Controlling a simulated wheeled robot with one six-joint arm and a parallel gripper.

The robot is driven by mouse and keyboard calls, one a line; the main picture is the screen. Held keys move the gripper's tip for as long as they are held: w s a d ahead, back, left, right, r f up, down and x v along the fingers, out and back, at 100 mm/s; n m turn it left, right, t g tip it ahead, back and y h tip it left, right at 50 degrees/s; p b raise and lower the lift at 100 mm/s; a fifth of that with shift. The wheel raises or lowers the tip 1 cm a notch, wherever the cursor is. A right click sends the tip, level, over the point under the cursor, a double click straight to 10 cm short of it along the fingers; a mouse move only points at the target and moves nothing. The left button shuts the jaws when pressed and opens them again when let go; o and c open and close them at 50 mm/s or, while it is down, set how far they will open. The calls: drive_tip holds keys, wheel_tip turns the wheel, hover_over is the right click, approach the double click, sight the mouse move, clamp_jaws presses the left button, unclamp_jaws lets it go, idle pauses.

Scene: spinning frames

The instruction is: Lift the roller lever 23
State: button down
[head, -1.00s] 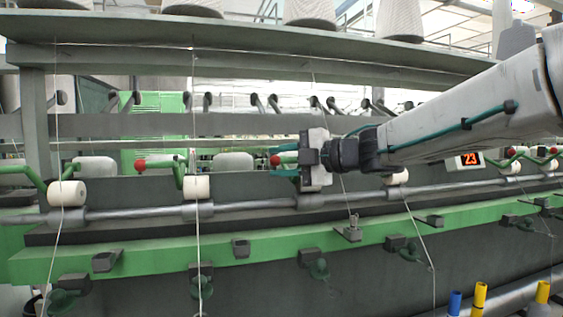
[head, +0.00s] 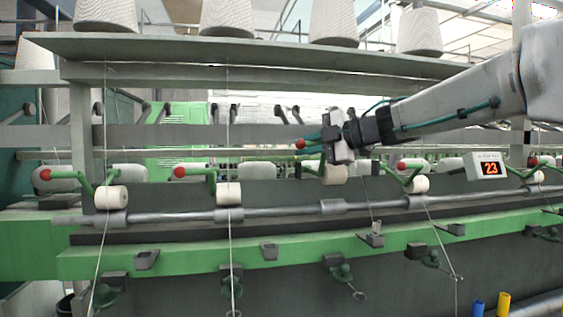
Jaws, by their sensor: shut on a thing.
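My gripper (head: 317,145) is shut on a green roller lever (head: 313,166), near its red knob (head: 300,144). The knob pokes out on the left of the jaws. The lever's pale roller (head: 334,174) hangs below the gripper, clear above the grey shaft (head: 280,212) and higher than the neighbouring rollers. The gripper body hides part of the lever.
Other levers with red knobs, such as the one at left (head: 179,173), have rollers (head: 228,193) down on the shaft. Thin threads run down past the green rail (head: 200,259). A shelf with yarn cones (head: 228,18) lies above my arm.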

drive_tip(key=w+r, duration=0.5)
drive_tip(key=r, duration=0.1)
drive_tip(key=shift+w+a, duration=0.25)
drive_tip(key=shift+a, duration=0.05)
idle(0.4)
drive_tip(key=c, duration=1.4)
unclamp_jaws()
drive_tip(key=shift+c, duration=0.2)
drive_tip(key=v, duration=0.7)
drive_tip(key=shift+s+d, duration=0.2)
drive_tip(key=shift+d, duration=0.1)
